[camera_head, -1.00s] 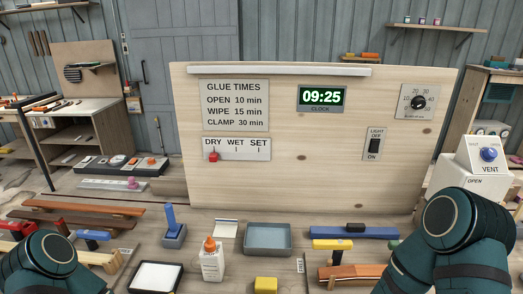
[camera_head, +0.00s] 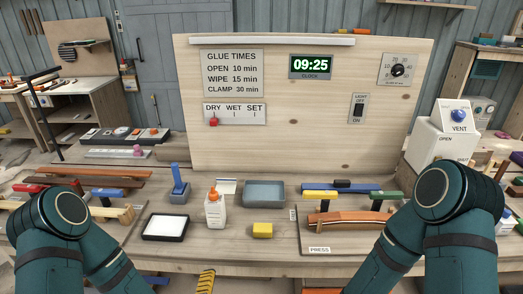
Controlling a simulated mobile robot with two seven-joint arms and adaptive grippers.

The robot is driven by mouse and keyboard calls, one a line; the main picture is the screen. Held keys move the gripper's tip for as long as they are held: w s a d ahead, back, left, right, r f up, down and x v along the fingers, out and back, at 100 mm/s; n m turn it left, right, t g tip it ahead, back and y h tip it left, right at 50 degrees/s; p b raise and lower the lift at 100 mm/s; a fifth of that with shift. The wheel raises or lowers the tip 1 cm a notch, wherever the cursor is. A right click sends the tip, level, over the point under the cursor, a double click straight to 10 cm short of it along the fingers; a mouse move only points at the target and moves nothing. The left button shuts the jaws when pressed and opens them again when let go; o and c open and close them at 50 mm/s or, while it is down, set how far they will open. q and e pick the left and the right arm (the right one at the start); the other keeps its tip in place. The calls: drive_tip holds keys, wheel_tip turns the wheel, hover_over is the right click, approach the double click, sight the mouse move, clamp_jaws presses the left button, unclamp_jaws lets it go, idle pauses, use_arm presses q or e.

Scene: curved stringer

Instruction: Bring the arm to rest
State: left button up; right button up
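My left arm comes in at the lower left and my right arm at the lower right. Only their dark teal links show, and neither gripper is in the picture. The workbench (camera_head: 270,235) lies between them. On it stand a white glue bottle (camera_head: 215,208) with an orange cap, a yellow block (camera_head: 262,230), a grey tray (camera_head: 264,192) and a blue-handled tool (camera_head: 179,184) in a holder. A curved reddish-brown wooden piece (camera_head: 345,218) lies on the press (camera_head: 319,250) at the right, beside yellow and green clamp parts. My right arm hides part of that area.
An upright wooden panel (camera_head: 290,120) stands behind the bench, with a clock (camera_head: 311,66) reading 09:25. A white vent box (camera_head: 440,140) stands at the right. A black-framed white pad (camera_head: 165,227) lies near the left arm.

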use_arm(q)
drive_tip(key=s+d+f+m+g, duration=0.1)
drive_tip(key=s+f+m+g, duration=0.2)
drive_tip(key=m, duration=0.6)
drive_tip(key=s+d+f+m+g, duration=0.1)
drive_tip(key=s+f+m+g, duration=0.2)
drive_tip(key=s+m+g, duration=0.3)
drive_tip(key=m, duration=0.3)
drive_tip(key=shift+s+b, duration=0.25)
drive_tip(key=shift+b, duration=0.1)
